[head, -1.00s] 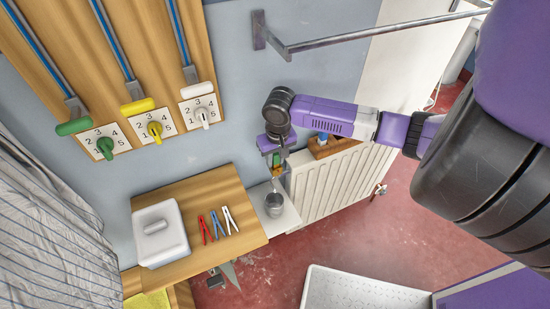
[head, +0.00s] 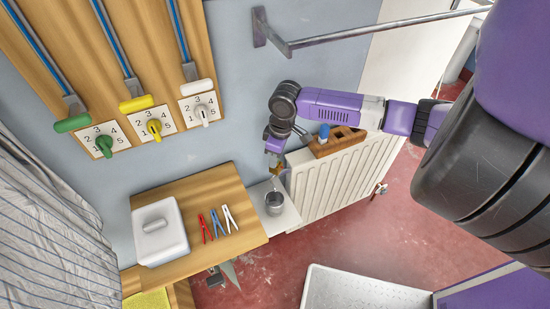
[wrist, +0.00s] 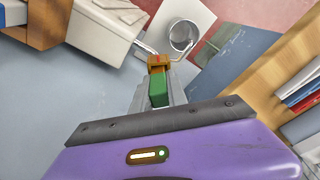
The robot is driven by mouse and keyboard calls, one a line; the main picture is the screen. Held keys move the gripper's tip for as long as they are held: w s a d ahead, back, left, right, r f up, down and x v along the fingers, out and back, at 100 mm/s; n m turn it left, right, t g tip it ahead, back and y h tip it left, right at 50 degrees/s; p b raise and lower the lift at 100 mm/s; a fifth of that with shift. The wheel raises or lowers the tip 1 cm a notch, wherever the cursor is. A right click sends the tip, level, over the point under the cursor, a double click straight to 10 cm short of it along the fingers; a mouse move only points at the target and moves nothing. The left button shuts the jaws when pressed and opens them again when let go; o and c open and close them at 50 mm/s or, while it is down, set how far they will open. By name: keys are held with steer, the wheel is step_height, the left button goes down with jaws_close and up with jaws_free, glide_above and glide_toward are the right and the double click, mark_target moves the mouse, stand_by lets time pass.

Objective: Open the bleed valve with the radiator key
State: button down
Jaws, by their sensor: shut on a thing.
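My gripper (wrist: 157,88) is shut on the radiator key, with its green handle (wrist: 158,92) between the jaws and its brass-orange head (wrist: 158,62) beyond the fingertips. In the head view, my gripper (head: 276,158) is at the left end of the white radiator (head: 335,185), which also shows in the wrist view (wrist: 100,30). A small metal fitting, apparently the bleed valve (wrist: 146,47), projects from the radiator end close to the key head. I cannot tell whether they touch or how the valve is turned.
A grey metal cup (head: 274,204) stands on a white shelf (head: 285,220) just below the key. A wooden holder (head: 340,143) sits on the radiator. Clothes pegs (head: 219,223) and a white lidded box (head: 160,232) lie on the wooden table left. A metal rail (head: 370,30) crosses above.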

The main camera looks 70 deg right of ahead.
steer(key=n, duration=0.4)
steer(key=n+b, duration=0.1)
steer(key=n, duration=0.1)
steer(key=shift+s+d+y, duration=0.1)
steer(key=shift+d+y, duration=0.2)
steer(key=c, duration=1.2)
jaws_free()
steer(key=shift+a, duration=0.1)
steer(key=shift+c, duration=0.2)
steer(key=shift+s+d+r+b, duration=0.1)
steer(key=shift+s+r+b, duration=0.1)
steer(key=shift+r, duration=1.75)
steer(key=shift+s+d+r+b, duration=0.1)
steer(key=shift+s+r, duration=0.1)
steer(key=shift+r, duration=1.75)
